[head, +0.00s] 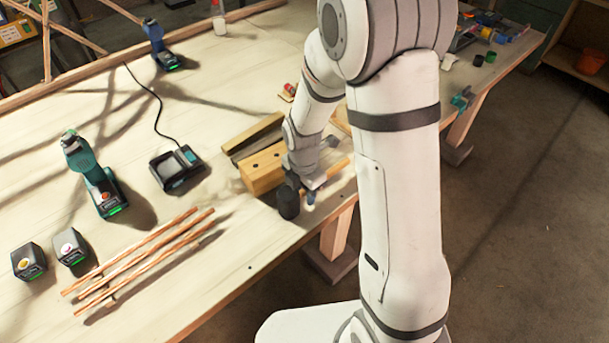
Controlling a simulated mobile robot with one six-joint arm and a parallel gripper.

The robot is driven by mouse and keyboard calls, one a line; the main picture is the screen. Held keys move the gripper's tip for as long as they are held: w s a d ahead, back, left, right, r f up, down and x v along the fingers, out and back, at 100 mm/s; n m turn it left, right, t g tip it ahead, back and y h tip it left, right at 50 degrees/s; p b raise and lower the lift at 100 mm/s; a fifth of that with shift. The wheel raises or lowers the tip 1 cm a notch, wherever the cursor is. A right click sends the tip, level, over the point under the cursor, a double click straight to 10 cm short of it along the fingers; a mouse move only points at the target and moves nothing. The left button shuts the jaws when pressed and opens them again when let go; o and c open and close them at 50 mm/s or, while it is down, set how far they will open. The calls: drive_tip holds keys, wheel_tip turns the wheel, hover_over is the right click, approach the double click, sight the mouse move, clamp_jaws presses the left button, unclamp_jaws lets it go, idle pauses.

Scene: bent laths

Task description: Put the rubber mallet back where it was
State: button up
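The rubber mallet has a black cylindrical head (288,202) and a light wooden handle (338,168). It is by the table's front edge, in front of a wooden block, with the head upright and the handle pointing up and right in the picture. My gripper (310,194) is at the handle, just right of the head, with a finger showing in front of the handle. The far finger is hidden, so I cannot tell whether the fingers are closed on it. I also cannot tell whether the head touches the table.
Wooden blocks (262,170) lie close behind the mallet. Left on the table (225,255) are thin bent laths (140,262), a green drill (95,178), a charger (176,168) and two batteries (70,246). Another tool (160,47) stands farther back.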

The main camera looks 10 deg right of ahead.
wheel_tip(320, 180, up, 11)
drive_tip(key=s+d+r+m+t, duration=0.1)
drive_tip(key=s+d+r+m, duration=0.3)
drive_tip(key=s+m, duration=0.3)
drive_tip(key=s+d+r+m+t, duration=0.2)
drive_tip(key=s+d+r+m, duration=0.2)
drive_tip(key=m, duration=1.3)
drive_tip(key=s+r, duration=0.2)
drive_tip(key=s, duration=0.2)
drive_tip(key=shift+s+d+r+m+b, duration=0.2)
drive_tip(key=shift+s+r+m+b, duration=0.05)
drive_tip(key=shift+m+b, duration=0.15)
